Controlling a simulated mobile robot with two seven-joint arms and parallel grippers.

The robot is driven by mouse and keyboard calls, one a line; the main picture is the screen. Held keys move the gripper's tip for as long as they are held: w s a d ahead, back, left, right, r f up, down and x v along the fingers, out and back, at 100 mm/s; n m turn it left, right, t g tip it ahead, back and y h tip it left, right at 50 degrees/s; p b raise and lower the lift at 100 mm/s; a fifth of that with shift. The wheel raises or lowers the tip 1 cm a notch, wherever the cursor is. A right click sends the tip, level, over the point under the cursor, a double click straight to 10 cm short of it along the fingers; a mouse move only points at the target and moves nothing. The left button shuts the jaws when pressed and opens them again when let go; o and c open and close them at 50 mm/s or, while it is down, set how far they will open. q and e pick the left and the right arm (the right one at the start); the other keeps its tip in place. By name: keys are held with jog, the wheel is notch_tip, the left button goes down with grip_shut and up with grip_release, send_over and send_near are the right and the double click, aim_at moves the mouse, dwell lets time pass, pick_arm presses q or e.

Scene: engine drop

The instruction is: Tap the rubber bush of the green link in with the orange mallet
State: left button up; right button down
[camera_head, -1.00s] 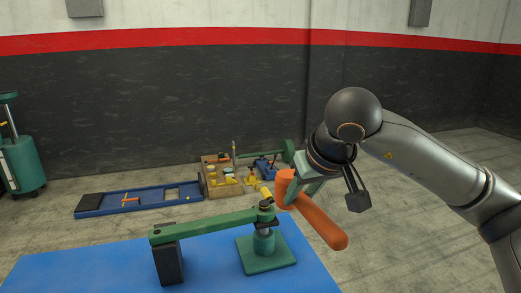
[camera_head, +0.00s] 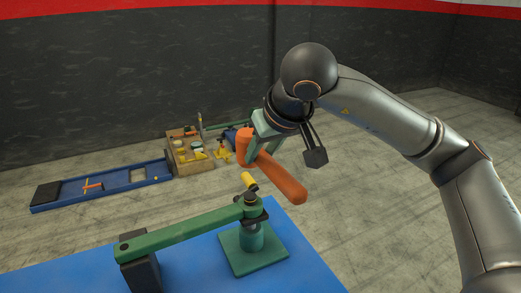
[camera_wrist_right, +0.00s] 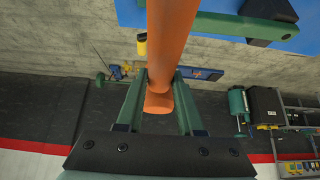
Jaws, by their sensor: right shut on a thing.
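The green link (camera_head: 185,236) lies from a black block (camera_head: 143,273) at its left end to a green stand (camera_head: 252,252) at its right end. At the right end a short yellow cylinder (camera_head: 249,181) sticks up, tilted, above a dark round piece (camera_head: 250,197) that looks like the rubber bush. My right gripper (camera_head: 262,150) is shut on the orange mallet (camera_head: 279,179) and holds it in the air above and behind the yellow cylinder, apart from it in the picture. The mallet also runs between my fingers in the right wrist view (camera_wrist_right: 168,40). My left gripper is not in view.
The link and stand are on a blue mat (camera_head: 75,283). Behind it on the concrete floor lie a long blue tray (camera_head: 110,190) and a wooden box (camera_head: 178,163) with several yellow parts. The floor to the right of the mat is clear.

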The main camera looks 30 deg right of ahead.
notch_tip(320, 180, down, 7)
jog(key=b, duration=0.6)
dwell(1.1)
jog(key=shift+r, duration=0.2)
jog(key=shift+r, duration=0.2)
